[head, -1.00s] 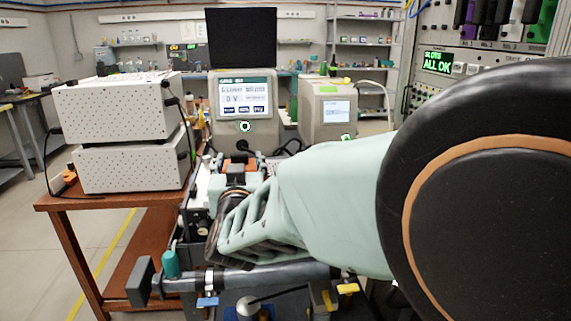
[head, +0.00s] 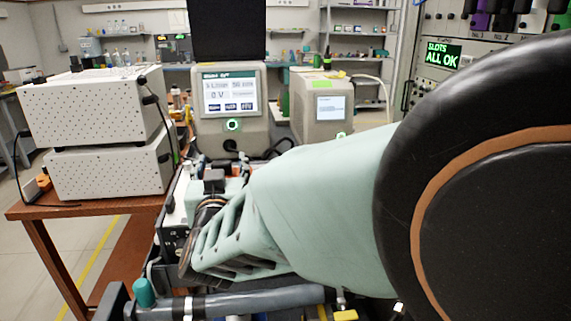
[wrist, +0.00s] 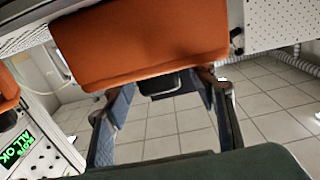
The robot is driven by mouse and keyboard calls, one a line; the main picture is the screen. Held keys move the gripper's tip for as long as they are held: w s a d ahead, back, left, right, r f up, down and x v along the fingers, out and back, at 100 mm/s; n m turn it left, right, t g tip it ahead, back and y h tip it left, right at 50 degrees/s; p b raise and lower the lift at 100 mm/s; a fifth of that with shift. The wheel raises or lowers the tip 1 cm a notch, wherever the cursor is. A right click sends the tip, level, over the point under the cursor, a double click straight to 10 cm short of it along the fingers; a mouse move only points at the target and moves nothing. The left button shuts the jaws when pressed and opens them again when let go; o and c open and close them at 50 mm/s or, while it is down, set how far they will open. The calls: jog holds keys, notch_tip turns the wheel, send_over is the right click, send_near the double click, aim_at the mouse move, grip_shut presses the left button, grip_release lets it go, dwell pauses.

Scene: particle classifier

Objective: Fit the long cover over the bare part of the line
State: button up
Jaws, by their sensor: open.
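In the wrist view my gripper (wrist: 168,88) is open, its two dark fingers wide apart, with nothing seen between them but grey floor tiles and part of a dark bracket beyond. In the head view my pale green arm reaches forward, and I cannot make out the fingers there. A grey horizontal tube (head: 250,300) runs along the bottom of the head view, with a light band around it and a teal knob (head: 144,292) by its left end. I cannot tell whether this tube is the line or the cover. No long cover can be picked out for certain.
A brown table (head: 35,208) on the left bears two stacked white perforated boxes (head: 90,105). Two beige instruments with screens (head: 230,102) (head: 322,105) stand behind. An orange padded panel (wrist: 145,45) fills the wrist view's upper middle. Tiled floor is open on the left.

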jog(key=shift+s, duration=0.1)
jog(key=shift+c, duration=0.3)
jog(key=c, duration=1.3)
jog(key=shift+r, duration=0.15)
